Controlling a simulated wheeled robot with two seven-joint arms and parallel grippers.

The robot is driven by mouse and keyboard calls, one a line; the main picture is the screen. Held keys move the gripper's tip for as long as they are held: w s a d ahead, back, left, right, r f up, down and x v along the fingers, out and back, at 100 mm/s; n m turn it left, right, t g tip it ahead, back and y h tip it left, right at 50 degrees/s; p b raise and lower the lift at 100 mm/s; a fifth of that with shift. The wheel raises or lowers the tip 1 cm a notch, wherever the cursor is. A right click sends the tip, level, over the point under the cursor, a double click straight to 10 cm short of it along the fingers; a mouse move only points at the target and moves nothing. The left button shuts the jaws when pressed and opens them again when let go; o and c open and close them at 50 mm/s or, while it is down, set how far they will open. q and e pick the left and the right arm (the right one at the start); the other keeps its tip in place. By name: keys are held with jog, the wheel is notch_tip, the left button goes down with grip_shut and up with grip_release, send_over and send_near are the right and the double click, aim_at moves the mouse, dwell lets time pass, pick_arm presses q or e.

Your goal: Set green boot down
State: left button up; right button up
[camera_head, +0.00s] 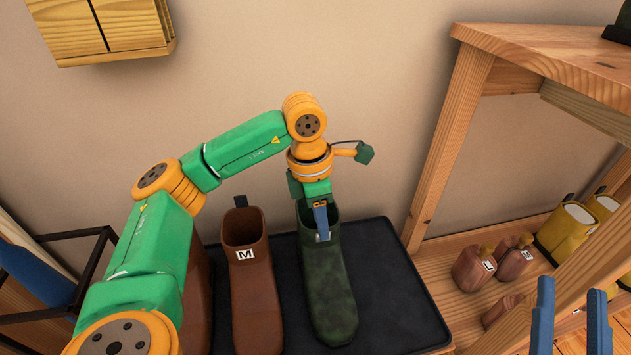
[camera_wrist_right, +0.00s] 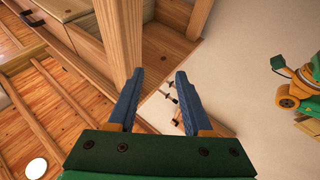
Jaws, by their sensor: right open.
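The green boot (camera_head: 328,285) is upright over the black mat (camera_head: 390,275), toe toward me. It looks as if it rests on the mat, though its sole is hidden. My left gripper (camera_head: 322,238) points down at the boot's top opening, with a blue finger at the rim. The other finger is not clear, so I cannot tell if it grips. My right gripper (camera_head: 571,287) is open and empty at the lower right, away from the boot. It also shows in the right wrist view (camera_wrist_right: 160,72).
A brown boot (camera_head: 254,290) labelled M stands left of the green boot, with another brown boot (camera_head: 197,290) partly behind my left arm. The mat's right side is clear.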

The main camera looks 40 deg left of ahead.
pick_arm(q)
notch_tip(320, 180, up, 3)
jog(key=shift+s+a+r+p, duration=0.1)
jog(key=shift+p, duration=0.5)
jog(key=shift+a+r+p, duration=0.1)
jog(key=shift+r+p, duration=0.3)
jog(key=shift+r, duration=0.4)
pick_arm(e)
notch_tip(320, 180, down, 13)
jog(key=d+m+g+h, duration=0.1)
jog(key=d+g+h, duration=0.15)
jog(key=g, duration=0.55)
pick_arm(q)
jog(key=shift+s+r+p, duration=0.15)
jog(key=shift+r+p, duration=0.25)
jog(key=shift+r, duration=0.5)
notch_tip(320, 180, up, 2)
jog(key=shift+s+a+r+p, duration=0.1)
jog(key=shift+s+a+p, duration=0.05)
jog(key=shift+p, duration=0.3)
pick_arm(e)
jog(key=s+d+f+g+h, duration=0.2)
jog(key=s+f+g, duration=0.5)
jog(key=f, duration=0.3)
jog(key=shift+s+d, duration=0.15)
jog(key=shift+s, duration=0.45)
jog(key=shift+f+h, duration=0.1)
jog(key=shift+h, duration=0.15)
